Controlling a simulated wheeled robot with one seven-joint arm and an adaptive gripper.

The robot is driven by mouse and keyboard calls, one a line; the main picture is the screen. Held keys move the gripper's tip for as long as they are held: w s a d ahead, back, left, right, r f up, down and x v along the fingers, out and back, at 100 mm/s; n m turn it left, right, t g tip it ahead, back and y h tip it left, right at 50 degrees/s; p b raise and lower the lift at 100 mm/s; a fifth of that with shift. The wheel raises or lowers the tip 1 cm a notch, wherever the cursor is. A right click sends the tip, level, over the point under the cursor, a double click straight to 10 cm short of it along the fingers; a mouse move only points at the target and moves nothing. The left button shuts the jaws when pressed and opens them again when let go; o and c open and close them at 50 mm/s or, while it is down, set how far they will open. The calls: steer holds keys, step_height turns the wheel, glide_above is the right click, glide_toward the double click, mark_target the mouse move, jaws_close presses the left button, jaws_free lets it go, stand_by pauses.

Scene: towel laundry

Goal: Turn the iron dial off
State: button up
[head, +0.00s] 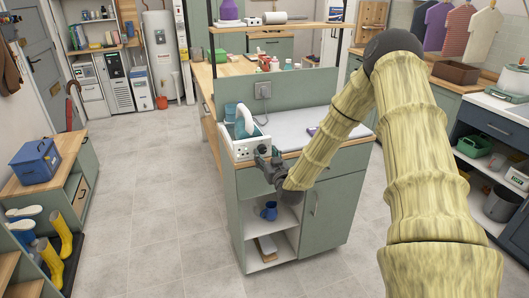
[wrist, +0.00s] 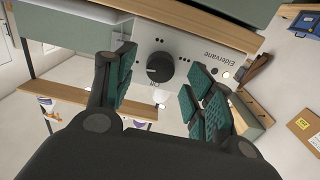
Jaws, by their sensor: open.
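A round black dial (wrist: 160,67) sits on a pale panel (wrist: 196,42) in the wrist view. Text that looks like "Off" shows beside the dial, and a brand name is printed upside down to its right. My gripper (wrist: 164,62) is open, with one green-padded finger on each side of the dial and visible gaps between. In the head view, my gripper (head: 267,158) is at the front of a white iron station (head: 240,148) on the counter's near-left corner. A pale blue iron (head: 245,121) stands on the station. My gripper partly hides the station's front there.
A pale ironing surface (head: 300,126) lies on the counter right of the station. A wall socket (head: 263,90) with a plug is behind it. A blue mug (head: 267,210) stands on the open shelf below.

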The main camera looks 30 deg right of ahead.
steer(key=shift+x, duration=1.05)
steer(key=shift+c, duration=0.4)
steer(key=c, duration=0.9)
steer(key=shift+c, duration=0.2)
